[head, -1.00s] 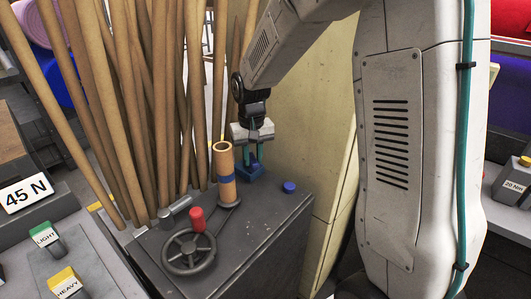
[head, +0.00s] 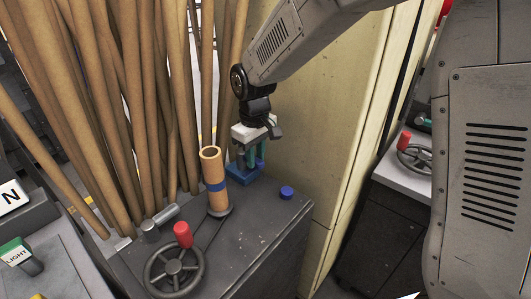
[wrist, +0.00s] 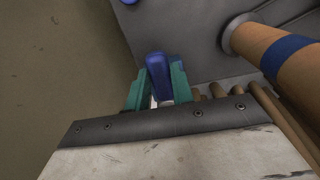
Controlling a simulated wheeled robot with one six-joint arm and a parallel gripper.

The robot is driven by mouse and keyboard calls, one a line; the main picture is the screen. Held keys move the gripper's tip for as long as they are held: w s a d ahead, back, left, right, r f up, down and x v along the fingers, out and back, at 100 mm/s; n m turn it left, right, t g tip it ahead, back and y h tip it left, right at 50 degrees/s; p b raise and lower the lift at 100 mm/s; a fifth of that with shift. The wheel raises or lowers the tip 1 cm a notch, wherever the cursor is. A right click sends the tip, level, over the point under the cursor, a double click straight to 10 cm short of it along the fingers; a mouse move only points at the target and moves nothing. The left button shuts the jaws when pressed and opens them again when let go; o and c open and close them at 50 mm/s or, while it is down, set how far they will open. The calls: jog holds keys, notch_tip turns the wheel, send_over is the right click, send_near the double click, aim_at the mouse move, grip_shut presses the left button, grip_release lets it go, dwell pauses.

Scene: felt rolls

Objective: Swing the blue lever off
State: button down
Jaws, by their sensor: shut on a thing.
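The blue lever's base (head: 243,176) sits at the back of the dark cabinet top, beside the upright tan roll. My gripper (head: 255,160) reaches down over it with teal fingers. In the wrist view the rounded blue lever handle (wrist: 159,78) stands between the two teal fingers of my gripper (wrist: 159,66). The fingers are shut on it from both sides. In the head view the fingers hide much of the handle, so its exact angle is hard to tell.
A tan roll with a blue band (head: 215,180) stands close left of the lever. A blue button (head: 286,192) is to the right. A handwheel with a red knob (head: 175,268) is in front. Several tall tan rolls (head: 150,110) stand behind left; a pale panel (head: 310,110) is behind right.

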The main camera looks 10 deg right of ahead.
aim_at(256, 159)
jog(key=c, duration=1.2)
grip_release()
notch_tip(256, 159, up, 8)
jog(key=shift+f, duration=0.1)
jog(key=s+d+r+m, duration=0.2)
jog(key=s+d, duration=0.4)
jog(key=s, duration=0.3)
jog(key=s+d+r+m+t, duration=0.1)
jog(key=s+d+m, duration=0.2)
jog(key=s+d, duration=0.3)
jog(key=s+d+r+m, duration=0.2)
jog(key=s+d, duration=0.4)
jog(key=s, duration=0.8)
jog(key=shift+r, duration=0.3)
